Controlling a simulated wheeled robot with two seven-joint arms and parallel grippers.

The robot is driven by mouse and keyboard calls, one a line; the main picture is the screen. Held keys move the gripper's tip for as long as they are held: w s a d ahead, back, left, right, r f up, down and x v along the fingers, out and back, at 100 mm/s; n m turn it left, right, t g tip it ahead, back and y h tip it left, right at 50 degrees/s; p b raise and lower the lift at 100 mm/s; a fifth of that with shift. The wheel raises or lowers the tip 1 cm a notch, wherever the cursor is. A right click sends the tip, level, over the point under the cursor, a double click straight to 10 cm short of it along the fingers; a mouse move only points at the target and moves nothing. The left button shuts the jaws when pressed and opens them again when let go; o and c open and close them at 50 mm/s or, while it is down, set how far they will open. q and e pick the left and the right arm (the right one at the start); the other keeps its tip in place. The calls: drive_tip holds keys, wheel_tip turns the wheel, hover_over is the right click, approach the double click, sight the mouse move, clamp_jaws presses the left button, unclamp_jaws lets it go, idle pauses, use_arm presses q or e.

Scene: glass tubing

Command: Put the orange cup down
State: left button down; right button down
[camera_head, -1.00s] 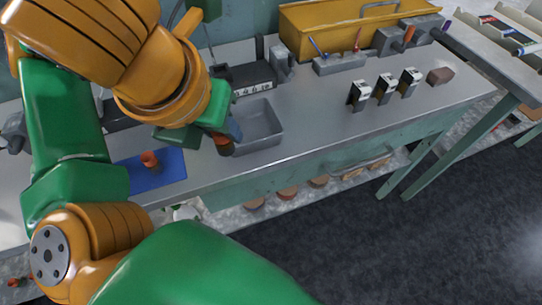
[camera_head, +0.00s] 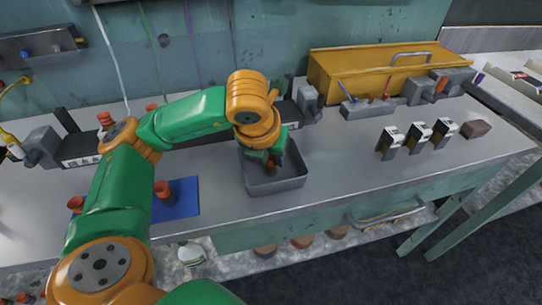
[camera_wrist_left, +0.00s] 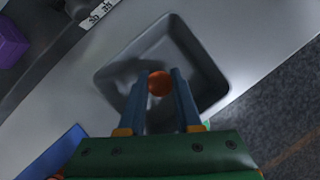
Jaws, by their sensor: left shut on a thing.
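My left gripper (camera_head: 270,160) is shut on the orange cup (camera_wrist_left: 159,83), which shows between the two blue fingers in the left wrist view. The gripper points down over the grey square tray (camera_head: 276,187), within its rim as seen from the head. In the left wrist view the tray (camera_wrist_left: 207,68) lies behind the cup. I cannot tell whether the cup touches the tray floor. In the head view the gripper and arm hide part of the cup. My right gripper is not in view.
A blue mat (camera_head: 186,207) with another orange cup (camera_head: 163,190) on it lies left of the tray. Several black-and-white blocks (camera_head: 390,138) stand to the right, and a yellow box (camera_head: 375,70) stands behind. The bench between tray and blocks is clear.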

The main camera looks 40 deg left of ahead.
use_arm(q)
drive_tip(key=shift+d+f+b, duration=0.15)
drive_tip(key=shift+f+b, duration=0.1)
drive_tip(key=shift+b, duration=0.05)
drive_tip(key=c, duration=0.6)
unclamp_jaws()
drive_tip(key=shift+r, duration=0.1)
drive_tip(key=shift+r, duration=0.1)
drive_tip(key=p+v, duration=0.5)
drive_tip(key=v, duration=0.7)
